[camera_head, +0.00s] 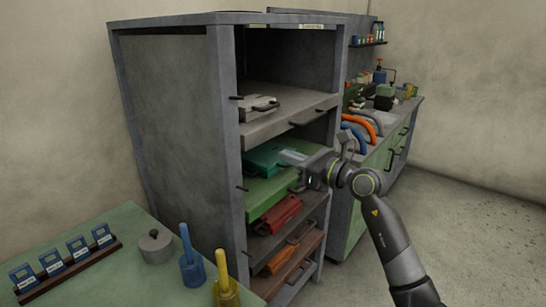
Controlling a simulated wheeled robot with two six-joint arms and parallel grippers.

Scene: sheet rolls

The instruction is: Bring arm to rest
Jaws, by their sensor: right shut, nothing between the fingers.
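My right arm comes in from the lower right. Its gripper (296,162) is at the front of the grey cabinet (180,130), just over the green shelf (262,196). The gripper is shut with nothing visible in it. I cannot tell whether its tips touch the shelf or the teal item (268,156) lying behind them. My left gripper is not in view.
A pulled-out grey shelf (290,116) is above the gripper. Lower shelves hold a red item (281,214) and an orange item (281,259). A green table (120,275) with blue and yellow holders is at lower left. Floor at right is clear.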

